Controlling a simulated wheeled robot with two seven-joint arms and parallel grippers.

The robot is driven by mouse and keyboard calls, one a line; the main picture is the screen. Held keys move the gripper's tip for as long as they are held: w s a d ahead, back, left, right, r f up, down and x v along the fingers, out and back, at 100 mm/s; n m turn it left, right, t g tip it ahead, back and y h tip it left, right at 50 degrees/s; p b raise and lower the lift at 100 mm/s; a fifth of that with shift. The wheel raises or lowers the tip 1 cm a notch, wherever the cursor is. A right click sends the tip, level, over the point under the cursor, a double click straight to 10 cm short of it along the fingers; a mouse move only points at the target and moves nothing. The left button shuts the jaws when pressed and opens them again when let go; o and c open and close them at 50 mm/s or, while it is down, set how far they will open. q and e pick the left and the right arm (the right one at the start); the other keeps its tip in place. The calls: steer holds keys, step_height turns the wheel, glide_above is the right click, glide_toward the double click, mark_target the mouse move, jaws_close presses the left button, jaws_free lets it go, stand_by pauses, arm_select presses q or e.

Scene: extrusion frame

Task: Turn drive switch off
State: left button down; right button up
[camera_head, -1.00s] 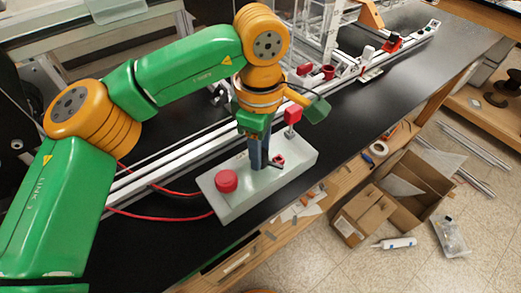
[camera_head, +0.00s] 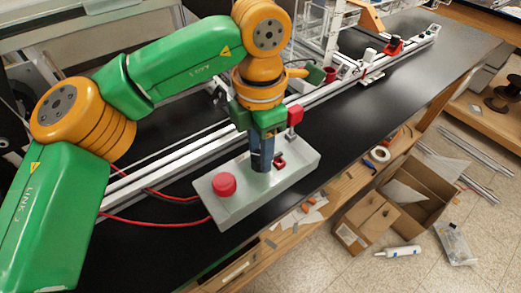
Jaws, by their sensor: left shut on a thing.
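A pale grey control box (camera_head: 238,205) lies on the black bench top. A round red button (camera_head: 224,185) sits at its left end. My left gripper (camera_head: 263,168) points down onto the middle of the box, its dark fingers shut. The small red drive switch (camera_head: 279,160) shows at the right side of the fingertips. The fingers are shut on it, but the grip itself is mostly hidden. My right gripper is out of view.
Red cables (camera_head: 158,221) run left from the box. A long aluminium rail (camera_head: 180,150) runs behind it, with a red and white fixture (camera_head: 392,46) farther along. The bench (camera_head: 430,60) is clear at right. Cardboard boxes (camera_head: 365,220) stand on the floor.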

arm_select(q)
steer(key=shift+n, duration=0.7)
steer(key=shift+c, duration=2.3)
jaws_free()
step_height(320, 180, up, 7)
steer(key=shift+s+r+p, duration=0.1)
steer(key=shift+p, duration=0.3)
